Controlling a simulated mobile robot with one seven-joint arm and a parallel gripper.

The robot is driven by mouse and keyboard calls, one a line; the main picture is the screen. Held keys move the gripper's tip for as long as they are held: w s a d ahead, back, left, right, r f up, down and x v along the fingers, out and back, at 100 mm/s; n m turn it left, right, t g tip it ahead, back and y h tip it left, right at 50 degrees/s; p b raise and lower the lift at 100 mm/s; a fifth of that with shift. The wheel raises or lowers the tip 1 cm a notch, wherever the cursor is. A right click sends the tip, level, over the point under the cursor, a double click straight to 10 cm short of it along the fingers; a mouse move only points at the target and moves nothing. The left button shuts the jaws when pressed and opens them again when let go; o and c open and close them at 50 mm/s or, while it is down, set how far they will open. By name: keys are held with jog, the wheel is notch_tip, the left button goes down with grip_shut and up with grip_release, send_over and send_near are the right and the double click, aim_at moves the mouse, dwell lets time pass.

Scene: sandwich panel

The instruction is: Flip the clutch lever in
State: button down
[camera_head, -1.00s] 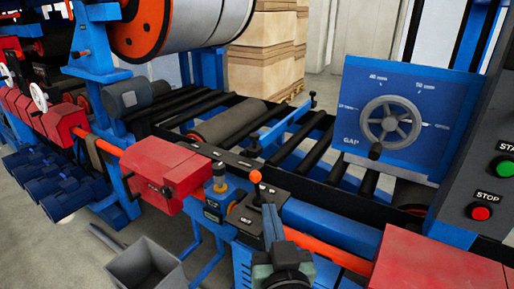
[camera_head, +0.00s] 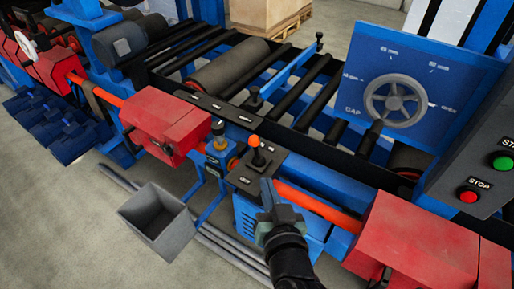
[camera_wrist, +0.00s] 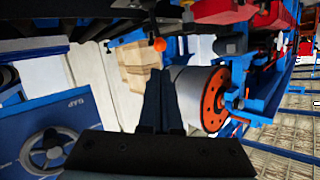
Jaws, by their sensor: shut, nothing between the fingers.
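A lever with an orange ball knob (camera_head: 254,142) stands on a dark control plate on the blue machine frame. It looks like the clutch lever and is roughly upright. Its orange knob also shows near the top of the wrist view (camera_wrist: 159,45). My gripper (camera_head: 267,186) is shut and empty, just in front of and slightly right of the lever plate. In the wrist view my closed fingers (camera_wrist: 160,78) point up the picture toward the knob, with a gap between. I cannot tell the lever's exact tilt.
A blue panel with a grey handwheel (camera_head: 394,101) stands at the right. Red housings sit left (camera_head: 165,125) and right (camera_head: 408,235) of the lever. A brass-and-black fitting (camera_head: 219,137) stands close to its left. A grey open bin (camera_head: 158,222) is on the floor.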

aim_at(256, 143)
jog(key=p+x, duration=0.2)
jog(key=x, duration=1.2)
jog(key=shift+f, duration=0.1)
jog(key=shift+w, duration=0.15)
jog(key=w+d+m+g+p, duration=0.1)
jog(key=w+d+r+g+y+p, duration=0.1)
jog(key=w+g, duration=0.1)
jog(key=shift+w+d+m, duration=0.2)
jog(key=shift+d+m, duration=0.1)
jog(key=shift+m, duration=0.1)
jog(key=shift+s+r, duration=0.1)
